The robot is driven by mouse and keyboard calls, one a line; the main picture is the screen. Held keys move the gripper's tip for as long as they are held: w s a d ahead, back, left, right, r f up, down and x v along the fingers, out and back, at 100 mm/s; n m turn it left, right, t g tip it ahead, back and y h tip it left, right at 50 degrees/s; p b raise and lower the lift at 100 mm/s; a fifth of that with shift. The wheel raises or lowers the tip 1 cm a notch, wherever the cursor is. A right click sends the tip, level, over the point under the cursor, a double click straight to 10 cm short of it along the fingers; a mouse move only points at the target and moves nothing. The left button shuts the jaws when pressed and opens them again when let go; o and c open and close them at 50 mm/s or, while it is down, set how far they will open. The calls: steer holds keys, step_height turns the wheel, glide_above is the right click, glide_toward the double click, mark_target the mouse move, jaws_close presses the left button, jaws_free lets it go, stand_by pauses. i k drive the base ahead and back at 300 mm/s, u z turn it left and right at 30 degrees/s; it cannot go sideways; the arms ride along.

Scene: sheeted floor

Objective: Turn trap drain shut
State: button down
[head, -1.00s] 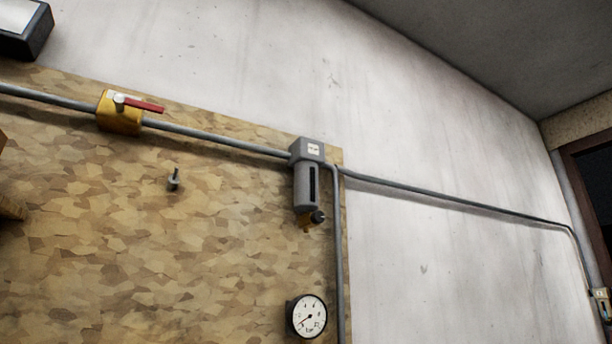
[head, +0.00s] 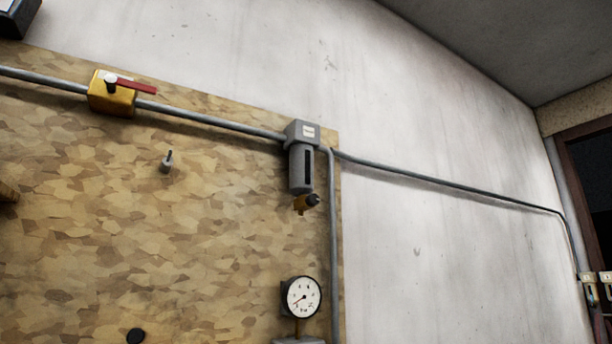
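The trap (head: 301,165) is a grey cylinder with a square head, hung from the pipe near the right edge of the wooden board. A small brass drain (head: 301,204) with a dark knob (head: 312,200) sits at its lower end. Whether the drain is open or shut cannot be told at this size. A smaller, similar unit (head: 589,290) shows at the far right by the doorway. My gripper is not in view.
A yellow valve (head: 111,93) with a red lever (head: 136,86) sits on the pipe (head: 210,120) at left. A round gauge (head: 301,297) is below the trap. A small peg (head: 167,162) sticks out of the board (head: 120,240). A dark doorway (head: 592,190) is at right.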

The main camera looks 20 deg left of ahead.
mark_target(312, 200)
steer(key=u, duration=1.5)
steer(key=i, duration=0.2)
steer(key=z, duration=0.4)
